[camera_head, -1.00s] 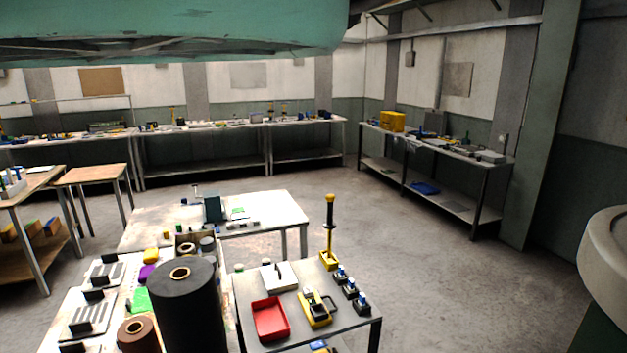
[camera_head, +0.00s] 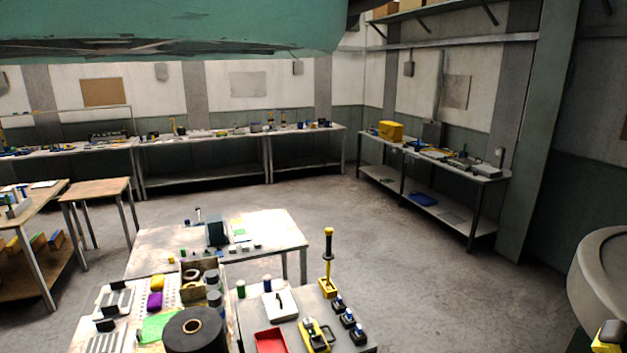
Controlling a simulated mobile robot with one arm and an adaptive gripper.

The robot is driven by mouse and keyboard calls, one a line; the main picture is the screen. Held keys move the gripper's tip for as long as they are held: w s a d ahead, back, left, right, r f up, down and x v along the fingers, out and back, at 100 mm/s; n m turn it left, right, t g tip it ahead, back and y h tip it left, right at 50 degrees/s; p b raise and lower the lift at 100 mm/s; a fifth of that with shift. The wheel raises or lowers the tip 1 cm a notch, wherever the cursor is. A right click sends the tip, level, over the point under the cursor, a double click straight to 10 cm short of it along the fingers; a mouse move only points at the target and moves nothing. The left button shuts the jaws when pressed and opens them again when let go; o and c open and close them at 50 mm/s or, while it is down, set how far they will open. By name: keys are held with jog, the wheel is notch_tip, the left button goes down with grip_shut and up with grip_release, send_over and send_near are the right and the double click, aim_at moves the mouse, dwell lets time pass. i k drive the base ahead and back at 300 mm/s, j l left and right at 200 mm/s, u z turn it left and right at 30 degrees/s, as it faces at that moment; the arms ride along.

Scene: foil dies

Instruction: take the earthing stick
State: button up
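The likely earthing stick (camera_head: 328,264) is a yellow rod with a black grip and a yellow knob on top. It stands upright at the back right of the grey near table (camera_head: 301,302), on a small yellow base. Its upper part shows against the bare floor. I cannot tell how the foot is held. My gripper is not in view.
A red tray (camera_head: 270,341), a yellow device (camera_head: 315,335) and several small black-and-blue items (camera_head: 347,318) lie on the same table. A black roll (camera_head: 193,333) stands at left. Floor to the right (camera_head: 440,290) is clear. A pale rounded body (camera_head: 602,280) is at right.

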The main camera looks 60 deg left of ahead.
aim_at(328, 256)
jog(key=i+j+u, duration=0.2)
jog(key=i+u, duration=0.25)
jog(key=i+j+u, duration=0.15)
jog(key=i+u, duration=0.15)
jog(key=u, duration=0.15)
jog(key=i+l+u, duration=0.1)
jog(key=i+u, duration=0.4)
jog(key=i+l+u, duration=0.15)
jog(key=i+u, duration=0.15)
jog(key=u, duration=0.15)
jog(key=i+l+u, duration=0.6)
jog(key=l+u, duration=0.15)
jog(key=u, duration=0.15)
jog(key=i+l+u, duration=0.2)
jog(key=l+u, duration=0.25)
jog(key=i+l+u, duration=0.1)
jog(key=l+u, duration=0.4)
jog(key=l, duration=0.15)
